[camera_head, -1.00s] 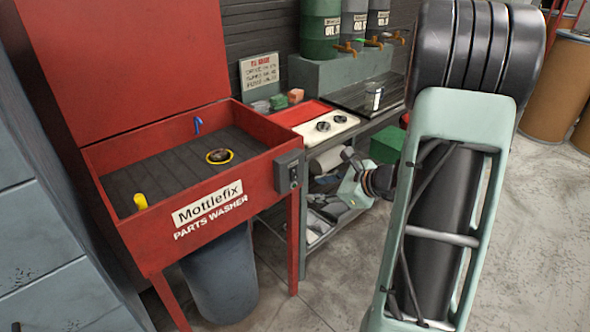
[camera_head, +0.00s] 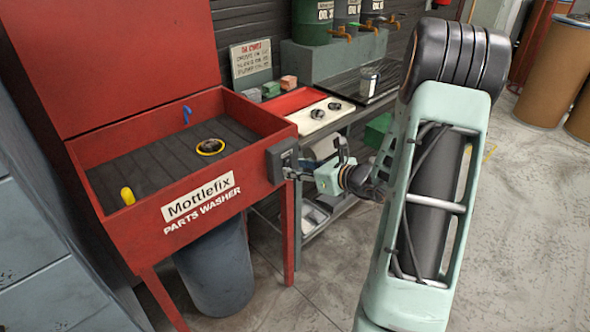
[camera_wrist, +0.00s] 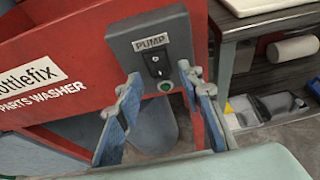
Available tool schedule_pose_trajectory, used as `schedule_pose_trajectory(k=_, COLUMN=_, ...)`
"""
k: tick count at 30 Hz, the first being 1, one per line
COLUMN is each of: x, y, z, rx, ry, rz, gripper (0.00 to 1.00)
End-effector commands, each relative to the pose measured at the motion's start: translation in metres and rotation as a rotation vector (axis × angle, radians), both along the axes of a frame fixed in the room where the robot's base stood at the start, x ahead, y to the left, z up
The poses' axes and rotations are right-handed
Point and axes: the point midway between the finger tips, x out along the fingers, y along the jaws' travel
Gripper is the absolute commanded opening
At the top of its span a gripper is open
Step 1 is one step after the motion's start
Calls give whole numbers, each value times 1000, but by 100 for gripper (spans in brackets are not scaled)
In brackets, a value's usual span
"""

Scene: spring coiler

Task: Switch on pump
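The pump switch box (camera_wrist: 149,40) is a dark grey box on the right end of the red parts washer (camera_head: 237,181). Its label reads PUMP. The box also shows in the head view (camera_head: 281,161). My gripper (camera_wrist: 160,92) has its two blue-padded fingers apart, with nothing between them. The fingertips are close in front of the box, one on each side of the switch in the picture. I cannot tell whether they touch it. In the head view my gripper (camera_head: 296,168) is beside the box.
A blue-grey bin (camera_head: 214,270) stands under the washer. A workbench (camera_head: 350,118) with a cream panel (camera_head: 322,117) stands to the right, with oil drums (camera_head: 313,22) behind it. Grey cabinets (camera_head: 30,240) are at the left.

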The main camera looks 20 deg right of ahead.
Motion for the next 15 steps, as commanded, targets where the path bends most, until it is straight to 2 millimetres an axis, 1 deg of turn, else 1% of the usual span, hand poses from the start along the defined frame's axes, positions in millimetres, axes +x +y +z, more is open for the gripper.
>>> schedule_pose_trajectory(k=1, x=5, y=3, z=-3, rx=-1, ry=1, rz=2, gripper=35)
schedule_pose_trajectory(k=4, x=11, y=5, z=-5, rx=0, ry=0, rz=1, gripper=35)
schedule_pose_trajectory(k=13, x=13, y=5, z=-6, rx=-1, ry=0, rz=0, gripper=35)
schedule_pose_trajectory(k=14, x=13, y=5, z=-6, rx=-1, ry=0, rz=0, gripper=34)
schedule_pose_trajectory(k=15, x=13, y=5, z=-6, rx=-1, ry=0, rz=0, gripper=29)
